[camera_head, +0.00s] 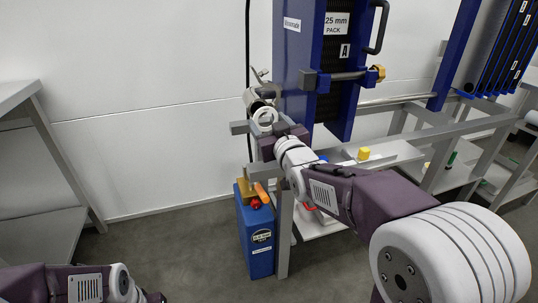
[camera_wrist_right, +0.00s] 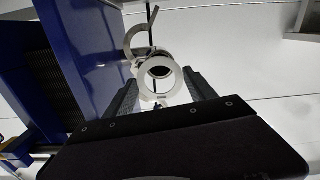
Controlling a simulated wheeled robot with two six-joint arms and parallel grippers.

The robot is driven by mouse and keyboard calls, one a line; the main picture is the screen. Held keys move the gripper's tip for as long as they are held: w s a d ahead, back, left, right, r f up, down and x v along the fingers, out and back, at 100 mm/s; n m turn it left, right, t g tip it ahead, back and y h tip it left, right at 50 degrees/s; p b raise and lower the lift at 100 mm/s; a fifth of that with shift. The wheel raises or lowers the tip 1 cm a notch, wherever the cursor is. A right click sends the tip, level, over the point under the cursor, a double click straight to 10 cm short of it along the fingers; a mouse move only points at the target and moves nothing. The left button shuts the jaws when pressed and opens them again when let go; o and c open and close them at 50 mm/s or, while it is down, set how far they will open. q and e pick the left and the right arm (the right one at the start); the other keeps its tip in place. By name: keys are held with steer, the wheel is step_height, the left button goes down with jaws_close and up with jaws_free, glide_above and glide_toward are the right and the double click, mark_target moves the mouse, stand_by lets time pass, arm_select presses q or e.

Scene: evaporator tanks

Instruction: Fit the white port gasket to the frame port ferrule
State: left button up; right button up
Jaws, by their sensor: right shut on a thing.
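The white port gasket (camera_wrist_right: 147,91), a pale ring, is held upright between the two grey fingers of my right gripper (camera_wrist_right: 160,92), which is shut on it. In the head view the gasket (camera_head: 265,116) shows in the right gripper (camera_head: 263,127) at the left side of the blue frame. The metal port ferrule (camera_head: 252,97) lies just behind the ring. In the wrist view the ring covers most of it, and I cannot tell whether they touch. An open metal clamp (camera_wrist_right: 137,37) hangs by the port. The left arm shows at the bottom left; its fingertips are out of the picture.
A blue plate frame (camera_head: 298,50) stands close to the right of the port. Below are a blue container (camera_head: 256,235) with a red cap and a grey steel stand (camera_head: 283,235). A yellow object (camera_head: 363,153) sits on a shelf. A bench (camera_head: 38,150) stands far left.

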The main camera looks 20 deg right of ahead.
mark_target(263, 116)
steer(key=shift+s, duration=0.1)
steer(key=shift+f, duration=0.15)
steer(key=shift+w+a+p, duration=0.1)
steer(key=shift+w+p, duration=0.45)
steer(key=shift+w, duration=2.3)
arm_select(q)
steer(key=shift+r, duration=0.15)
steer(key=shift+f+b, duration=0.35)
steer(key=shift+b, duration=0.05)
steer(key=shift+r+p, duration=0.35)
arm_select(e)
steer(key=shift+w, duration=0.9)
arm_select(q)
steer(key=shift+a, duration=0.1)
arm_select(e)
steer(key=o, duration=1.4)
steer(key=shift+a, duration=0.1)
arm_select(q)
steer(key=shift+f, duration=0.1)
